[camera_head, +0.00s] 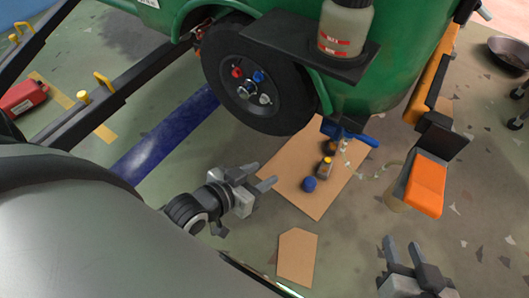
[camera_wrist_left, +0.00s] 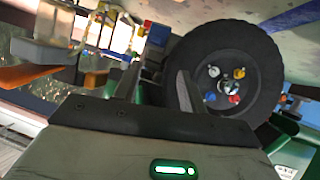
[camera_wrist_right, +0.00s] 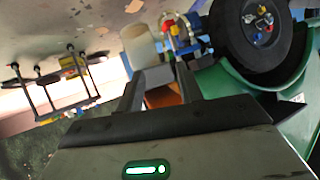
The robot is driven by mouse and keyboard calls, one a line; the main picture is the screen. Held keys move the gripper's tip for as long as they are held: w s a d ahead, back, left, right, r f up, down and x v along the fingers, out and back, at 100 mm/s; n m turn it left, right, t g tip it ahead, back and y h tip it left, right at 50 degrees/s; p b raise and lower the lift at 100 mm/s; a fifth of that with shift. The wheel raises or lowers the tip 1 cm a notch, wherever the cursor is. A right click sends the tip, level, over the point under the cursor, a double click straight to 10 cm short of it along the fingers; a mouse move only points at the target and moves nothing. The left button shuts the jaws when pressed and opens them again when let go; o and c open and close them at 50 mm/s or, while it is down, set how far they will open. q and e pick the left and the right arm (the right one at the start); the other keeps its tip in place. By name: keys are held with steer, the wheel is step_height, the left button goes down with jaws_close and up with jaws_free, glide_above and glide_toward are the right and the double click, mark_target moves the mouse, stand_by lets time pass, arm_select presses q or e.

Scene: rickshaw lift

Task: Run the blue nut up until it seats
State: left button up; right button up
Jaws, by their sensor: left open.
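The blue nut (camera_head: 258,77) is on the hub of the black wheel (camera_head: 222,62), beside a red nut (camera_head: 237,72) and a pale nut (camera_head: 264,99). The blue nut also shows in the left wrist view (camera_wrist_left: 210,97), near the red nut. I cannot tell whether it touches the wheel face. My left gripper (camera_head: 259,177) is open and empty, below the wheel and apart from it. My right gripper (camera_head: 402,246) is open and empty at the lower right, far from the wheel.
A cardboard sheet (camera_head: 292,197) lies below the wheel with a round blue object (camera_head: 310,184) and small items on it. A blue-handled tool (camera_head: 350,135) is at its upper edge. A bottle (camera_head: 345,27) stands on a dark shelf (camera_head: 290,45) beside the wheel. An orange block (camera_head: 427,186) sticks out at right.

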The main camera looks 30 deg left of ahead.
arm_select(q)
steer(key=shift+s+d+r+g, duration=0.25)
steer(key=shift+s+d, duration=0.1)
steer(key=shift+d, duration=0.25)
steer(key=shift+s+d+r+g, duration=0.1)
steer(key=shift+s+d+g, duration=0.2)
steer(key=shift+d, duration=0.3)
arm_select(e)
steer(key=shift+r, duration=0.35)
arm_select(q)
steer(key=shift+s+d+r+m+g+p, duration=0.15)
steer(key=shift+s+d+r+g+p, duration=0.2)
steer(key=shift+d, duration=0.25)
steer(key=shift+s+d+r+m+g+p, duration=0.1)
steer(key=shift+s+d+r+m+p, duration=0.1)
steer(key=shift+s+d, duration=0.3)
arm_select(e)
steer(key=f, duration=0.3)
steer(key=shift+s+d+f+g, duration=0.1)
steer(key=shift+d+f+g, duration=0.2)
steer(key=shift+f+g, duration=0.1)
